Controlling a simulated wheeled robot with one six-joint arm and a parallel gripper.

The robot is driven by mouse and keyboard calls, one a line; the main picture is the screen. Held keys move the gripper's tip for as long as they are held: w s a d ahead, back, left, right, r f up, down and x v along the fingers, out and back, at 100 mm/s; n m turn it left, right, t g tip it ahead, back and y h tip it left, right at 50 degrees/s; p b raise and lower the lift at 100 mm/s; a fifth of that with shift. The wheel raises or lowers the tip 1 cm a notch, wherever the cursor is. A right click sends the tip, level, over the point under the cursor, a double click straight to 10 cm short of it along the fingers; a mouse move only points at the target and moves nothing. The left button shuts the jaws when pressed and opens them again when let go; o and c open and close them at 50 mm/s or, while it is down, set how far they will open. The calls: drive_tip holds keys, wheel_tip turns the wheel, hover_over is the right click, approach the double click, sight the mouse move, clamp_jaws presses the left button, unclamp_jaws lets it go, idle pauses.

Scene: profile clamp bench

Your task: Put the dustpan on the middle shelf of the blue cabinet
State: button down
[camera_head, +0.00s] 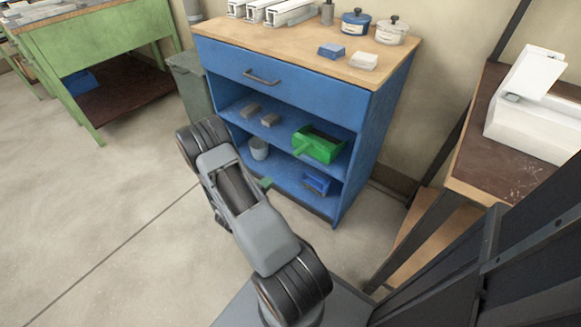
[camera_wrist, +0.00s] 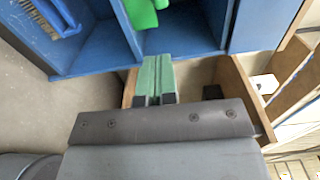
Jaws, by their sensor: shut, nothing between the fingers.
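The green dustpan (camera_head: 322,147) sits on the middle shelf of the blue cabinet (camera_head: 345,95), at the right side, its handle pointing left toward the shelf's front edge. Part of it shows at the top of the wrist view (camera_wrist: 142,12). My gripper (camera_head: 265,184) is in front of the cabinet, mostly hidden behind my arm in the head view. Its green fingers (camera_wrist: 157,75) are shut together and empty. They are apart from the dustpan.
Two small grey-brown blocks (camera_head: 260,115) lie left of the dustpan on the middle shelf. A grey cup (camera_head: 258,148) and a blue brush-like item (camera_head: 317,182) stand on the bottom shelf. Pots and metal profiles are on top. A brown bench (camera_head: 490,150) is at right. Floor at left is clear.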

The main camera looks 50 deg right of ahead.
drive_tip(key=d+b, duration=0.3)
drive_tip(key=d, duration=1)
drive_tip(key=shift+d+f+b, duration=0.2)
drive_tip(key=shift+d+b, duration=0.15)
drive_tip(key=shift+d, duration=0.05)
